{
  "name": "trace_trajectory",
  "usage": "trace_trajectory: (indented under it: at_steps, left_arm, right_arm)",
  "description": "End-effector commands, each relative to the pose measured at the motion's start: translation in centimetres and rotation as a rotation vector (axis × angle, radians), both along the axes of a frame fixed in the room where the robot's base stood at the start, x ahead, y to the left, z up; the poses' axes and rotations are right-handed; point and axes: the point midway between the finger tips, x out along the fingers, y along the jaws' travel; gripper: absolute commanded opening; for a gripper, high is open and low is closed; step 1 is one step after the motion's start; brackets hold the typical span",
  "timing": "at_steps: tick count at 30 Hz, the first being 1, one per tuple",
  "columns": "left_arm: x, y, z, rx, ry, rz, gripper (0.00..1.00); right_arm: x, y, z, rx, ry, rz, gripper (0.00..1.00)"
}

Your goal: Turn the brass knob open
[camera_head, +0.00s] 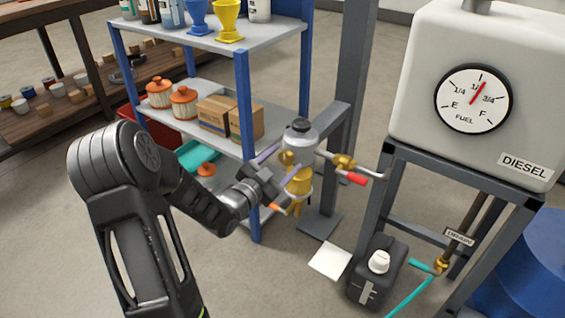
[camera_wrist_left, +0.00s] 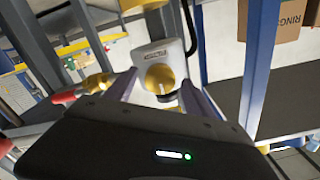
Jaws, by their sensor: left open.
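The round brass knob (camera_head: 288,157) sits on the front of a grey-topped unit (camera_head: 300,134) with a yellow lower body, beside the blue shelf. In the left wrist view the knob (camera_wrist_left: 159,78) shows as a yellow disc below a small label on the grey housing (camera_wrist_left: 158,55). My left gripper (camera_head: 282,164) is open, its fingers pointing at the knob. In the wrist view the fingers (camera_wrist_left: 159,92) stand on either side of the knob, with gaps visible at both sides. I cannot tell how deep the fingertips reach. My right gripper is not in view.
A brass valve with a red handle (camera_head: 354,178) juts out right of the unit. The blue shelf post (camera_head: 246,145) stands close to my left gripper. A diesel tank (camera_head: 430,120) on a grey frame stands at right. A black can (camera_head: 376,272) is on the floor.

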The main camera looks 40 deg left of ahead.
Motion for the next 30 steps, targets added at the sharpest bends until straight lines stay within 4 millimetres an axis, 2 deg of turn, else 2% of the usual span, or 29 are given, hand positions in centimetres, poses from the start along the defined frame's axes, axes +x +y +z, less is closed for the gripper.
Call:
trace_trajectory:
  at_steps: [2,24,30]
  left_arm:
    - [-0.02,-0.01,0.00,0.000,0.000,0.000,0.62]
    - [-0.06,-0.01,-0.04,0.000,0.000,-0.001,0.02]
    - [-0.06,-0.02,-0.03,-0.005,0.000,-0.001,0.00]
  right_arm:
    - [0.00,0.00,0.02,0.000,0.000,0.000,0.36]
    - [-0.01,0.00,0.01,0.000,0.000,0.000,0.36]
    - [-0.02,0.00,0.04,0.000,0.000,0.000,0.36]
